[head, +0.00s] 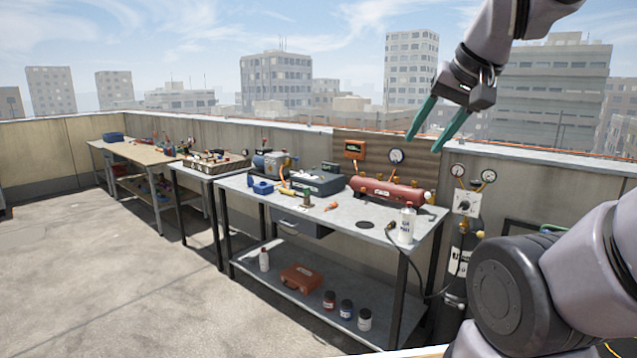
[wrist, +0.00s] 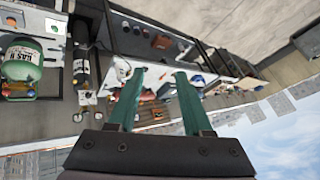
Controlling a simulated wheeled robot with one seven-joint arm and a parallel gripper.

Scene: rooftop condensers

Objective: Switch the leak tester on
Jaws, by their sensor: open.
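My gripper (head: 425,143) hangs high above the right part of the near workbench, its two green fingers apart and empty. It also shows open in the wrist view (wrist: 160,71), with nothing between the fingers. No readable label marks the leak tester. An orange box with a dark green face (head: 355,149) is on the board behind the bench, left of a round gauge (head: 396,157). A dark case-like unit (head: 317,182) sits on the bench top. A white panel with a dark knob (head: 466,203) is on the wall at right, below two gauges. I cannot make out any switch position.
The near workbench (head: 345,217) holds a red tank (head: 391,191), a white bottle (head: 407,224) and a blue vise (head: 261,187). A hose hangs at its right end. A green gas cylinder (wrist: 22,60) shows in the wrist view. The floor at left is clear.

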